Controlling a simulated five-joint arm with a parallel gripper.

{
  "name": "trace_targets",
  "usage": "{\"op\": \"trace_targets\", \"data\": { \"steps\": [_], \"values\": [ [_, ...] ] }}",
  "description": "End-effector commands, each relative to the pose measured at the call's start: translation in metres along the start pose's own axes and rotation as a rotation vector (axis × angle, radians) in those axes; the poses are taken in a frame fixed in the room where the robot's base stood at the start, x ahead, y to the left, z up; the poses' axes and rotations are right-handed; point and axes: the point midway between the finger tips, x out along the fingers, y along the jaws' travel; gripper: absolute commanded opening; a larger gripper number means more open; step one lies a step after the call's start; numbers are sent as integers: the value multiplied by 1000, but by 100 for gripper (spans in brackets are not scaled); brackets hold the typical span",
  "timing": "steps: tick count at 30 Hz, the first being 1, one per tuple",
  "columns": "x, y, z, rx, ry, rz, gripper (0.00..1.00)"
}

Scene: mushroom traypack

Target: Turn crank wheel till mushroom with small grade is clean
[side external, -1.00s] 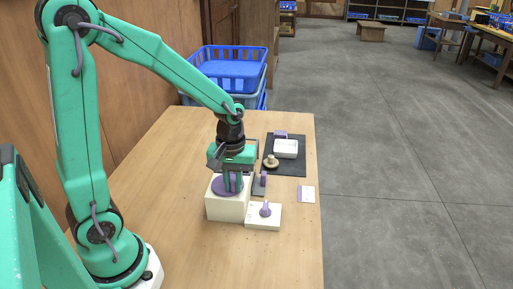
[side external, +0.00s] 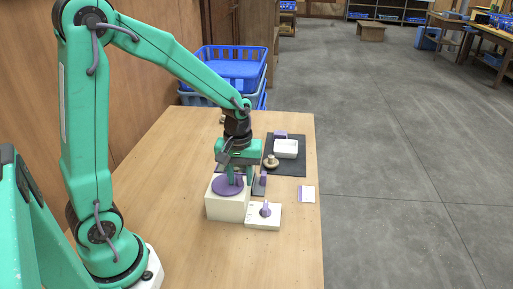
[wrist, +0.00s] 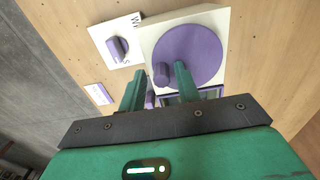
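The crank wheel (side external: 226,187) is a flat purple disc on top of a cream box (side external: 227,208). In the wrist view the wheel (wrist: 197,50) has a purple peg handle (wrist: 161,73) near its rim. My gripper (side external: 238,182) points down over the far right part of the wheel. In the wrist view its green fingers (wrist: 160,69) stand apart on either side of the handle, with narrow gaps showing. A brown mushroom (side external: 271,161) sits on the dark mat. Its dirt or cleanness is too small to tell.
A white block with a purple knob (side external: 265,210) stands right of the wheel box; letters show on it in the wrist view. A white tray (side external: 286,149) stands on the dark mat (side external: 298,167). A purple-and-white card (side external: 307,194) lies at the table's right edge. Blue crates (side external: 229,68) stand behind.

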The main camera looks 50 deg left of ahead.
Motion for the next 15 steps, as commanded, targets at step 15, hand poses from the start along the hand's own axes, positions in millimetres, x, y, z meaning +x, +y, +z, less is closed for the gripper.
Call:
{"op": "trace_targets", "data": {
  "steps": [15],
  "values": [
    [-8,-2,2,-3,-7,-6,38]
  ]
}}
